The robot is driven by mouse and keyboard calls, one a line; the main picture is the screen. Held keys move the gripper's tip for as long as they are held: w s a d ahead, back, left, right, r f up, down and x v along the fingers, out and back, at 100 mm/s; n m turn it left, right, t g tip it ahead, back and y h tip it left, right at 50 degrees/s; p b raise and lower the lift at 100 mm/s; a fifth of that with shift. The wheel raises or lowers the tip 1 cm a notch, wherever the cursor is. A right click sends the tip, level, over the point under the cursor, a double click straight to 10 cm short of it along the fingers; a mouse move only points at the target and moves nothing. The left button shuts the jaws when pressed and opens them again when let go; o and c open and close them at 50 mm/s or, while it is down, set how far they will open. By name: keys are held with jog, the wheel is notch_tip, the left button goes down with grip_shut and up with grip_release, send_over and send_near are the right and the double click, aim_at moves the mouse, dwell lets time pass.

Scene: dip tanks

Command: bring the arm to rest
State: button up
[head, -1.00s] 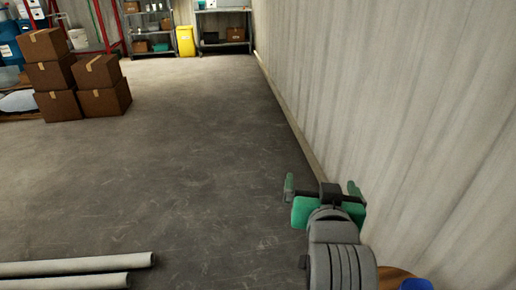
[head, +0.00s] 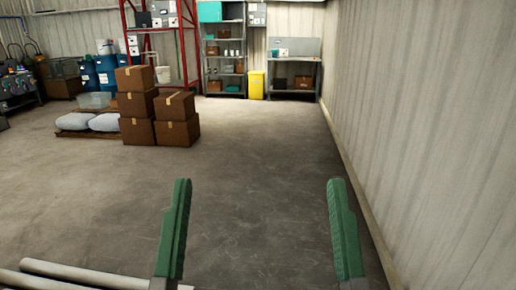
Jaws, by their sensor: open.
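My gripper (head: 256,182) shows large at the bottom of the head view, with two green fingers pointing up. The fingers stand wide apart and only floor shows between them, so it is open and empty. Its base and the rest of my arm are below the frame. No dip tank is in view.
Two pale pipes (head: 75,276) lie at the bottom left, partly behind the left finger. Stacked cardboard boxes (head: 137,104) stand farther back beside a pallet with sacks (head: 90,121). Shelving, a yellow bin (head: 256,85) and a bench line the back. A corrugated wall (head: 420,110) bounds the right. The middle floor is clear.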

notch_tip(320, 180, up, 41)
jog(key=p, duration=3.7)
jog(key=shift+a+f+y+p, duration=0.15)
jog(key=shift+a+y+p, duration=0.15)
jog(key=shift+y+p, duration=0.1)
